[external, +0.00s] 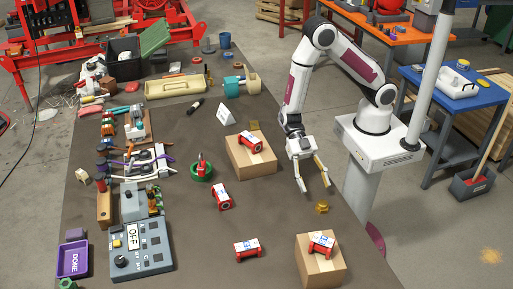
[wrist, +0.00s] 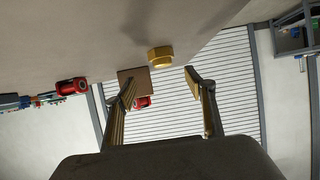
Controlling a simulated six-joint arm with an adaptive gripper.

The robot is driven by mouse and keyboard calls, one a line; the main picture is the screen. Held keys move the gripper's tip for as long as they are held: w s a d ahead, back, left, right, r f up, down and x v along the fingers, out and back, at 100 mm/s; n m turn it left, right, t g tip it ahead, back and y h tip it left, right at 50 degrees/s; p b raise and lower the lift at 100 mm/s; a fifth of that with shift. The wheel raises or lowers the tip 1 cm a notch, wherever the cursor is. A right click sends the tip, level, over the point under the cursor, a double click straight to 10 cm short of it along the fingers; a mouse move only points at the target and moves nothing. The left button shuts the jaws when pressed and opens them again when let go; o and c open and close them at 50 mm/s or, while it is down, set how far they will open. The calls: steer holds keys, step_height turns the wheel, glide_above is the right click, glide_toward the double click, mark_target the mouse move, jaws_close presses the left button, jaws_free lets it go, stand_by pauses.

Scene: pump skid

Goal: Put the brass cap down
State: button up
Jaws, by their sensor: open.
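The brass cap (external: 321,207) sits on the dark table near its right edge, just below my gripper's fingertips in the external view. In the wrist view the brass cap (wrist: 160,54) shows above and between the fingers, apart from them. My gripper (external: 315,189) points down with its two fingers spread wide and nothing between them. In the wrist view my gripper (wrist: 160,86) is also open and empty.
A cardboard box (external: 252,157) with a red-and-white part (external: 249,142) stands left of my gripper. Another box (external: 318,266) bearing a similar part (external: 321,244) stands in front. Red parts (external: 222,197) lie on the table. A control panel (external: 140,245) is at left.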

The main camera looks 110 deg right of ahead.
mark_target(322, 201)
steer(key=shift+x, duration=1.25)
steer(key=shift+a, duration=0.1)
steer(key=shift+s+a+f, duration=0.2)
steer(key=shift+a+f, duration=0.25)
steer(key=shift+a, duration=0.1)
steer(key=shift+s+a+f, duration=0.15)
steer(key=shift+a+f, duration=0.25)
steer(key=shift+a, duration=0.2)
steer(key=shift+x, duration=1.15)
steer(key=c, duration=1.4)
